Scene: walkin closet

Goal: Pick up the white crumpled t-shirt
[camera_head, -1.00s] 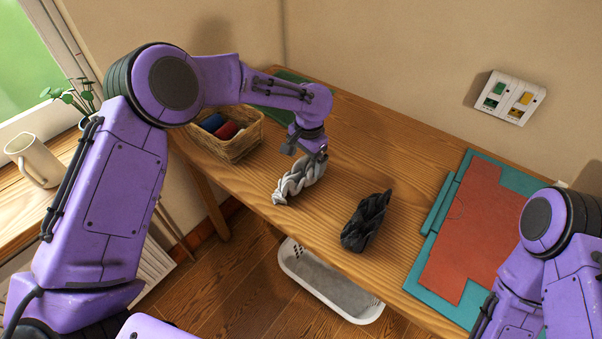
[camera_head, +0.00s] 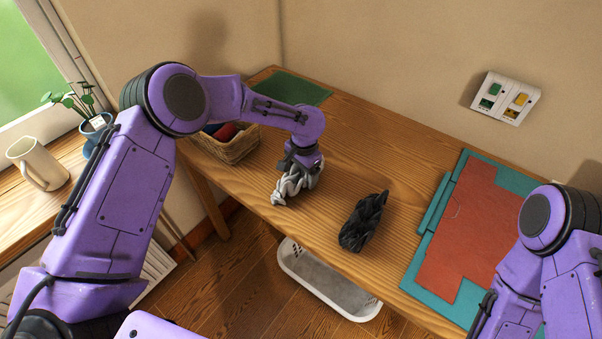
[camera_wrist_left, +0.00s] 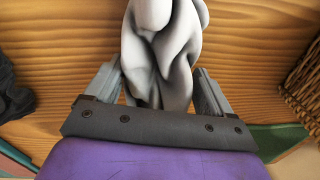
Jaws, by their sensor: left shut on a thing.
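The white crumpled t-shirt (camera_head: 290,186) lies near the front edge of the wooden table, its folds bunched together. My left gripper (camera_head: 301,168) points down over it and is shut on it. In the left wrist view the t-shirt (camera_wrist_left: 165,55) is between the two grey fingers of the left gripper (camera_wrist_left: 158,90), with cloth on both inner sides. The t-shirt appears to be at table level; I cannot tell whether it is clear of the surface. My right arm shows at the right edge of the head view, but its gripper is out of view.
A black crumpled cloth (camera_head: 364,221) lies to the right of the t-shirt. A wicker basket (camera_head: 232,150) with coloured items stands to the left. A teal mat (camera_head: 428,279) with a red sheet (camera_head: 461,240) covers the table's right side. A white bin (camera_head: 318,284) is on the floor below.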

